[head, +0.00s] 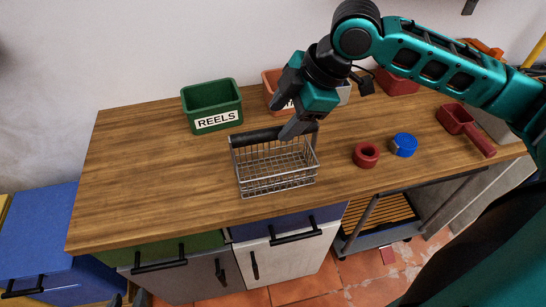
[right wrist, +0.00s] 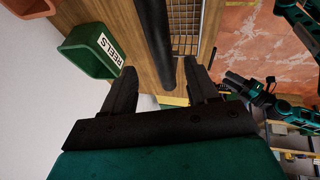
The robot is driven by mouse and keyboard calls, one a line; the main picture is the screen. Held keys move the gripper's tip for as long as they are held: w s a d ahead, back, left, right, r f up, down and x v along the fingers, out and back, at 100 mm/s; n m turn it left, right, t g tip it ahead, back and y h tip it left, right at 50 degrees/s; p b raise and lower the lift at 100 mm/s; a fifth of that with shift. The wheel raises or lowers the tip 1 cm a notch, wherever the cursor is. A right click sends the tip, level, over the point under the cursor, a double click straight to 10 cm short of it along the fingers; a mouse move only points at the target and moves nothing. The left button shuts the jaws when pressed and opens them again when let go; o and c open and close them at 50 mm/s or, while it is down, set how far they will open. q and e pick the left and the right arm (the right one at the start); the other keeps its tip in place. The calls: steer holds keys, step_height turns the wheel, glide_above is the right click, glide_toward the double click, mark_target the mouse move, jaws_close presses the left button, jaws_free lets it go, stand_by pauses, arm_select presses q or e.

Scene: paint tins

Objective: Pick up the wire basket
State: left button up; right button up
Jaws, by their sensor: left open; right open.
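The wire basket (head: 277,170) stands upright on the wooden worktop near its front edge. Its dark bar handle (head: 256,136) runs along the top. My right gripper (head: 281,119) is open above the handle and partly covers its right half. In the right wrist view the handle (right wrist: 155,40) runs in between the two open fingers (right wrist: 159,68), and part of the wire mesh (right wrist: 185,20) shows beside it. I cannot tell if a finger touches it. My left gripper (head: 129,299) shows only as dark fingertips at the bottom edge, low in front of the cabinet, open.
A green REELS bin (head: 211,101) stands behind and left of the basket. An orange bin (head: 270,83) is partly hidden behind my right gripper. A red ring (head: 366,155), blue tape (head: 404,145) and red scoop (head: 462,126) lie to the right. The worktop's left (head: 125,170) is clear.

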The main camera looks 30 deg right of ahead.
mark_target(270, 140)
steer(key=x, duration=0.7)
steer(key=shift+s+f+b, duration=0.15)
steer(key=shift+f+b, duration=0.15)
steer(key=shift+b, duration=0.1)
steer(key=shift+f+p, duration=0.25)
steer(key=shift+p, duration=0.15)
stand_by(0.3)
jaws_close()
stand_by(0.5)
